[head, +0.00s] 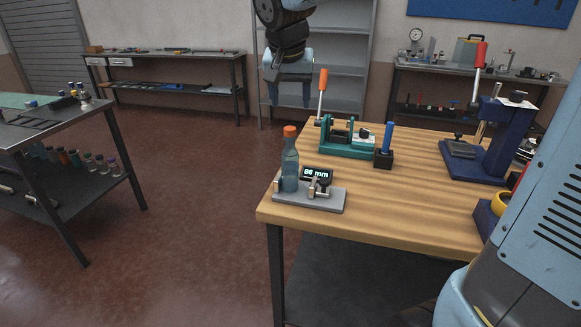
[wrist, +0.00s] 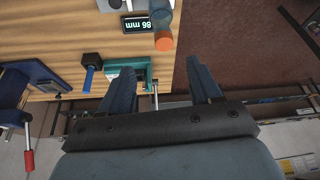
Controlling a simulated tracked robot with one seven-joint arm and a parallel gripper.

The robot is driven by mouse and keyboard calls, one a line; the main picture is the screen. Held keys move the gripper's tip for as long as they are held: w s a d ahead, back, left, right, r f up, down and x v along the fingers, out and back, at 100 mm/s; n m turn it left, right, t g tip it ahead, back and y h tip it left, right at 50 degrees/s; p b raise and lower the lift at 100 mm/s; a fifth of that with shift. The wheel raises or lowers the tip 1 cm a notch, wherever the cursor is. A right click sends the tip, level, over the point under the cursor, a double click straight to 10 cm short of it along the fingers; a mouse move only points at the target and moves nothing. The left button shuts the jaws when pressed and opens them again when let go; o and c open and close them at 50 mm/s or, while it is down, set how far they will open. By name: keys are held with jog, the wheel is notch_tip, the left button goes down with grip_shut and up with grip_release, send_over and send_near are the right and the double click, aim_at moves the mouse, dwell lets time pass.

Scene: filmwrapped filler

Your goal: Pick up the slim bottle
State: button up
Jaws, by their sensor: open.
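The slim bottle (head: 290,160) is clear bluish with an orange cap. It stands upright on a grey base plate (head: 325,199) at the near left corner of the wooden table, beside a small display reading 86 mm (head: 317,174). In the wrist view the bottle (wrist: 162,22) is seen from above at the top edge, partly cut off. My gripper (head: 289,100) hangs in the air behind and above the bottle, apart from it. In the wrist view my gripper (wrist: 162,85) has its two fingers spread with nothing held between them.
A green fixture with an orange-handled lever (head: 345,138) stands behind the bottle on the wooden table (head: 420,205). Right of it are a black block with a blue pin (head: 384,156) and a blue press (head: 490,140). The table's middle front is clear.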

aim_at(290, 128)
jog(key=x, duration=0.8)
jog(key=shift+w+f, duration=0.1)
jog(key=shift+f, duration=0.15)
jog(key=shift+x, duration=2.6)
jog(key=shift+a, duration=0.25)
grip_shut()
